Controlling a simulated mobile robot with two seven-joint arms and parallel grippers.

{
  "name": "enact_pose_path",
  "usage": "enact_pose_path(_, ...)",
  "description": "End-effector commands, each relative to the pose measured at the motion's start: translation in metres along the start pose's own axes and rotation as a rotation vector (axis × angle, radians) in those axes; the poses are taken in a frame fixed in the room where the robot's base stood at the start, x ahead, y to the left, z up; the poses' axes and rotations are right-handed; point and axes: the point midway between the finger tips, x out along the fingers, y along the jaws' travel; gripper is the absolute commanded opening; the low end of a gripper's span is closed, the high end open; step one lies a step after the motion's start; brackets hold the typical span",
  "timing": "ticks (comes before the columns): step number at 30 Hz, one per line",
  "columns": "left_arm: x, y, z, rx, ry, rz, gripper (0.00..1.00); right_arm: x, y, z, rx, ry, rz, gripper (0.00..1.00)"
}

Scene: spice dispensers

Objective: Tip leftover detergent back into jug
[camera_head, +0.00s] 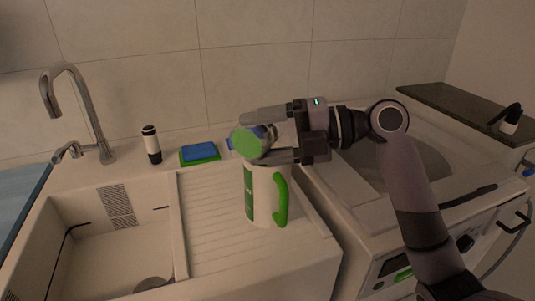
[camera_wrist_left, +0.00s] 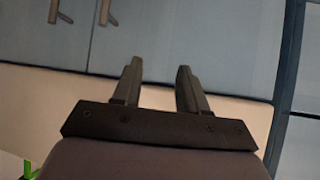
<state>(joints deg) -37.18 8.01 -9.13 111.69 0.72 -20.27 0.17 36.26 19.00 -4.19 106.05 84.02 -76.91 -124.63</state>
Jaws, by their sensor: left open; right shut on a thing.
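A white jug (camera_head: 262,200) with a green handle and a green label stands upright on the ribbed drainboard. A round green cap (camera_head: 246,143), with some blue at its edges, is between the fingers of my right gripper (camera_head: 262,137), just above the jug's top. The right gripper is shut on this cap, and its round green face is turned toward the camera. The cap and fingers hide the jug's mouth, and any detergent inside cannot be made out. My left gripper (camera_wrist_left: 158,88) is open and empty in the left wrist view, in front of grey-blue cabinet fronts.
The sink basin (camera_head: 110,245) is at the left, with a tap (camera_head: 85,110) behind it. A black-and-white bottle (camera_head: 151,144) and a blue-and-green sponge (camera_head: 199,153) stand behind the drainboard. A white washing machine (camera_head: 395,225) is at right, beside a dark shelf (camera_head: 450,105).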

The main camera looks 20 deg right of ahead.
Motion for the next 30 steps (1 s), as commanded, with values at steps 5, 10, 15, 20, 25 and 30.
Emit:
enact_pose_path(5, 0.002, 0.000, 0.003, 0.000, 0.000, 0.000, 0.43, 0.000, -0.001, 0.001, 0.017, 0.002, 0.008, 0.31)
enact_pose_path(10, 0.003, 0.000, 0.003, 0.000, 0.000, 0.000, 0.43, -0.001, -0.001, 0.001, 0.031, 0.005, 0.015, 0.31)
enact_pose_path(15, 0.003, 0.000, 0.004, 0.000, -0.001, 0.000, 0.43, -0.001, 0.000, 0.002, 0.047, 0.008, 0.021, 0.31)
enact_pose_path(20, 0.004, 0.000, 0.005, -0.001, -0.001, 0.001, 0.43, -0.001, 0.000, 0.002, 0.060, 0.010, 0.027, 0.31)
enact_pose_path(25, -0.013, 0.000, -0.016, 0.000, -0.007, 0.000, 0.43, -0.002, 0.018, -0.003, -0.071, -0.012, -0.029, 0.31)
enact_pose_path(30, -0.016, 0.000, -0.025, 0.000, 0.011, 0.001, 0.43, 0.007, 0.003, -0.020, -0.255, -0.045, -0.107, 0.31)
